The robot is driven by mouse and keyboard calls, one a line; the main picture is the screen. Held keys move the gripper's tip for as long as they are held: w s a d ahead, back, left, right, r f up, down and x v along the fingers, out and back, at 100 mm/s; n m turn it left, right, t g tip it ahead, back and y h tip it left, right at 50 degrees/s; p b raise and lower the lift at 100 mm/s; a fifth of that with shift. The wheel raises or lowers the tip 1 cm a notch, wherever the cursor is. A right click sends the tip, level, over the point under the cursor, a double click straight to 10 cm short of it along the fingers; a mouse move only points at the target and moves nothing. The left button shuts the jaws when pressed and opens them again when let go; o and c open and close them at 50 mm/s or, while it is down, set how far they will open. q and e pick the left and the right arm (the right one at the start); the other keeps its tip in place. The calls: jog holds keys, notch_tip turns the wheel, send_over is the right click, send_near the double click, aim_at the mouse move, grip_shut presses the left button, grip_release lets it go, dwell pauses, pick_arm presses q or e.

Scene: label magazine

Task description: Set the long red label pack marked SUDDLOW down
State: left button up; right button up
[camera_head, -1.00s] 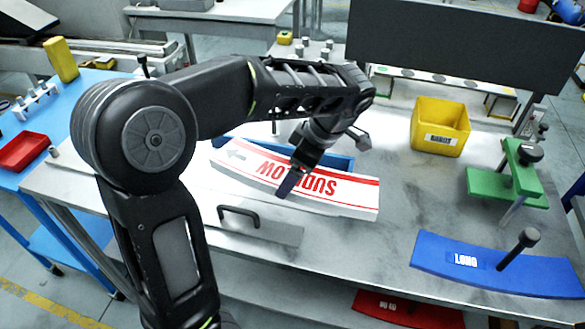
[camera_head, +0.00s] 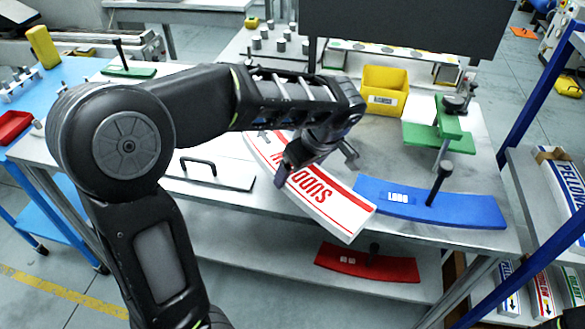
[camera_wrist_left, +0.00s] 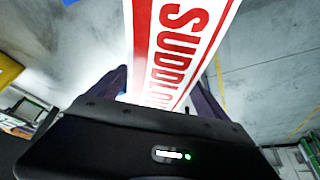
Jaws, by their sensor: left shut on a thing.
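The long, slightly curved label pack (camera_head: 338,207) is white with red stripes and red lettering. Its lettering is partly covered by my gripper in the head view; the wrist view shows the start of SUDDLOW on the pack (camera_wrist_left: 165,45). My left gripper (camera_head: 285,178) is shut on the pack around its middle, and its fingers (camera_wrist_left: 160,97) lie on either side of it in the wrist view. The pack slants, its near end appearing over the table's front edge. I cannot tell its height above the table. My right gripper is not in view.
A blue curved piece marked LONG (camera_head: 460,210) with an upright handle lies right of the pack. A red piece (camera_head: 340,262) lies on the lower shelf. A yellow bin (camera_head: 384,92) and green clamp (camera_head: 425,138) stand behind. A handled plate (camera_head: 225,177) lies left.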

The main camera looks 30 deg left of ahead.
pick_arm(q)
jog(key=w+d+f+m+t+h, duration=0.1)
jog(key=w+d+m+t+h, duration=0.2)
jog(key=m, duration=1.1)
jog(key=shift+w+d+f+h, duration=0.5)
jog(key=shift+w+d, duration=1.2)
jog(key=shift+d, duration=1.65)
jog(key=shift+r, duration=0.1)
